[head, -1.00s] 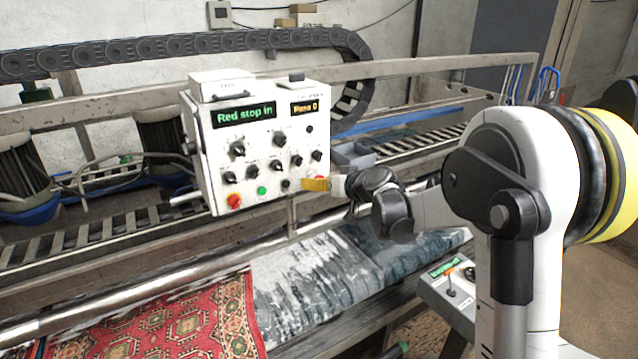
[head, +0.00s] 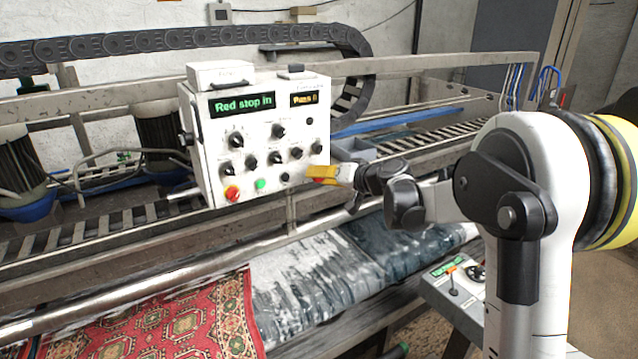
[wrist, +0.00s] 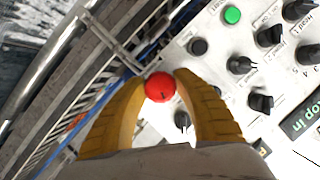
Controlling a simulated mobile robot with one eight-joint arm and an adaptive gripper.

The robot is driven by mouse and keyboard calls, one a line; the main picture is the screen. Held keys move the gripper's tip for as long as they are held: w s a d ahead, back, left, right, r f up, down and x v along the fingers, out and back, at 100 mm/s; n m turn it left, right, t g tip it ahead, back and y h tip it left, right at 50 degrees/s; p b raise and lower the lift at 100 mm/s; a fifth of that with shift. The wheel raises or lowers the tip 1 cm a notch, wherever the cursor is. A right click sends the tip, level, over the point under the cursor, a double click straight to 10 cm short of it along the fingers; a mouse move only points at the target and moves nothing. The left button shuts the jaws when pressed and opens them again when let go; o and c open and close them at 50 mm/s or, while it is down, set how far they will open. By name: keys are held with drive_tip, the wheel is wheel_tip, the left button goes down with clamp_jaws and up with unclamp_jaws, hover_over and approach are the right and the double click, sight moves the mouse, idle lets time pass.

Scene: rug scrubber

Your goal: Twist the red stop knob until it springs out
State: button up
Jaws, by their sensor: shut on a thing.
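The red stop knob (wrist: 161,88) is a round red cap at the lower right corner of the white control panel (head: 205,150). My gripper (head: 312,174) has its yellow ribbed fingers at that corner, and they mostly hide the knob in the head view. In the wrist view one fingertip is on each side of the knob, and the fingers are shut on it. The green display (head: 241,104) on the panel reads "Red stop in".
Close to the knob are a black button (wrist: 198,47) and a green button (wrist: 232,15). Several black selector knobs sit above. Another red button (head: 232,193) is at the panel's lower left. A metal rail (head: 150,260) and rugs lie below.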

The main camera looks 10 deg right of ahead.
drive_tip(key=shift+m+y+b, duration=0.8)
drive_tip(key=shift+m+b, duration=0.35)
drive_tip(key=shift+m, duration=0.05)
drive_tip(key=o, duration=1.2)
drive_tip(key=v, duration=1.2)
